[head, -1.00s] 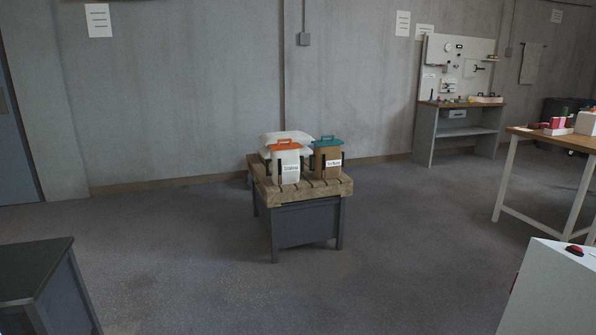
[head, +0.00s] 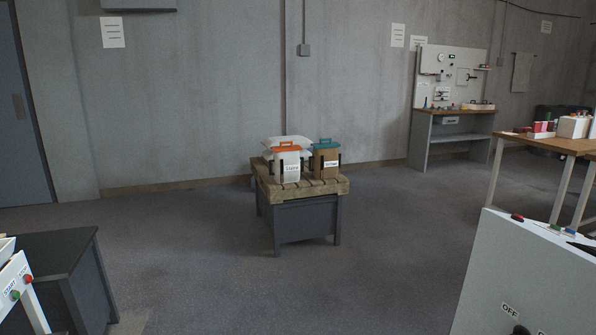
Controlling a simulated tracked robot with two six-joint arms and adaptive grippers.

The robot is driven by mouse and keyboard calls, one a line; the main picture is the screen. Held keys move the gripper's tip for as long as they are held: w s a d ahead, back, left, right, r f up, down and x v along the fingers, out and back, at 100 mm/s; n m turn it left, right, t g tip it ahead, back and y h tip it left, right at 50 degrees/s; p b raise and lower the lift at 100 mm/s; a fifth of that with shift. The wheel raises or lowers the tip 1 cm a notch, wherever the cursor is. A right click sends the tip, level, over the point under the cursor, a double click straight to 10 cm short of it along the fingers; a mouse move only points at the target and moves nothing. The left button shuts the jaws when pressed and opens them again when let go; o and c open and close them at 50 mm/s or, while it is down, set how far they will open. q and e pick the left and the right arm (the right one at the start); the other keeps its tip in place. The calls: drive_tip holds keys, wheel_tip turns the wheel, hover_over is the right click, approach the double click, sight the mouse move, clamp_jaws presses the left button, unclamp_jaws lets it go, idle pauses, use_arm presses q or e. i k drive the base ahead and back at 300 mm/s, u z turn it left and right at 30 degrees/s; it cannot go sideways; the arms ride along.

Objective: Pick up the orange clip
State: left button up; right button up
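An orange clip (head: 286,147) with a handle sits across the top of a white labelled bag (head: 286,170). The bag stands upright on a wooden pallet top (head: 305,189) over a dark grey stand, in the middle of the head view. A teal clip (head: 326,143) closes a brown labelled bag (head: 327,165) just to the right. A further white bag shows behind them. Neither of my grippers is in view.
A dark-topped cabinet (head: 45,255) is at the left, with a panel of start and stop buttons (head: 18,285) before it. A white panel marked OFF (head: 525,290) fills the lower right. A wooden table (head: 545,143) and a workbench (head: 450,108) stand further right. The floor before the stand is clear.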

sight(292, 147)
drive_tip(key=z, duration=0.15)
drive_tip(key=i, duration=0.85)
drive_tip(key=u, duration=0.05)
